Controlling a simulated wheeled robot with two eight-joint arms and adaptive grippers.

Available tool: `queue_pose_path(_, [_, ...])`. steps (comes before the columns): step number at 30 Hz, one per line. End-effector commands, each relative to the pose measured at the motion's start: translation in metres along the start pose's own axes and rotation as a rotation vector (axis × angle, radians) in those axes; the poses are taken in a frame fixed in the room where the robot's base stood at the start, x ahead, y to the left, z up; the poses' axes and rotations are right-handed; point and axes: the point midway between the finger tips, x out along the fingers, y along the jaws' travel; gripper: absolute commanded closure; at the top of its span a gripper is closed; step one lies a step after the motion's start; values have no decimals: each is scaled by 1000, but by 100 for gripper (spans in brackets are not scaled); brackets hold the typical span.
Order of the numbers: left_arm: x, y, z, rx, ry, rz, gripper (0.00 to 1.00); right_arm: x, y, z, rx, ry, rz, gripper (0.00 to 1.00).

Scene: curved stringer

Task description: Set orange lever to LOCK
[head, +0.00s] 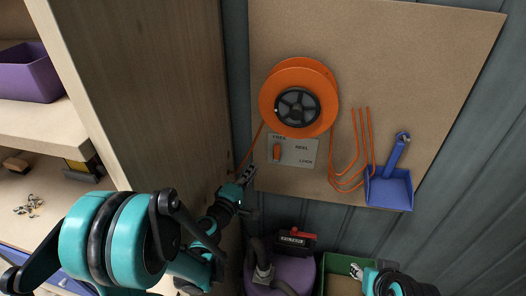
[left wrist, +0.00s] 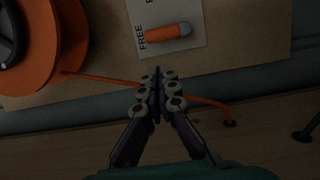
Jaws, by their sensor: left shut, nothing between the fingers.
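The orange lever (head: 277,152) is on a grey panel (head: 303,153) below the orange reel. It stands near upright at the panel's left, by the FREE label; LOCK is at the panel's lower right. In the left wrist view the lever (left wrist: 168,31) lies by the word FREE. My left gripper (head: 250,173) is below and left of the lever, apart from it. In the left wrist view its fingers (left wrist: 158,73) are together and empty, over an orange cord. My right gripper (head: 357,269) shows only partly at the bottom of the head view; its jaw state is unclear.
The orange reel (head: 283,78) hangs on a board, with cord loops and a blue dustpan (head: 390,188) to the right. A wooden shelf unit (head: 150,80) stands close on the left. A purple canister (head: 294,271) and a green crate (head: 338,263) are below.

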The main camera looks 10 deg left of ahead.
Motion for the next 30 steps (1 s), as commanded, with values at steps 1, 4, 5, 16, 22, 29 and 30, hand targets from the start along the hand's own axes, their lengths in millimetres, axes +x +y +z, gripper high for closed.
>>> queue_pose_path(1, [0,0,0,0,0,0,100,0,0,0,0,0,0,60])
queue_pose_path(4, [1,0,0,1,-1,0,100,0,0,0,0,0,0,60])
queue_pose_path(5, [2,0,0,1,-1,0,100,0,0,0,0,0,0,60])
queue_pose_path(16, [59,-2,1,2,-4,-1,100,8,0,6,0,0,0,60])
queue_pose_path(22, [88,-1,1,2,-2,-1,100,13,0,9,0,0,0,60])
queue_pose_path(29, [100,0,1,2,-2,-1,100,14,0,10,0,0,0,60])
queue_pose_path(30, [100,0,1,2,-2,-1,100,14,0,10,0,0,0,60])
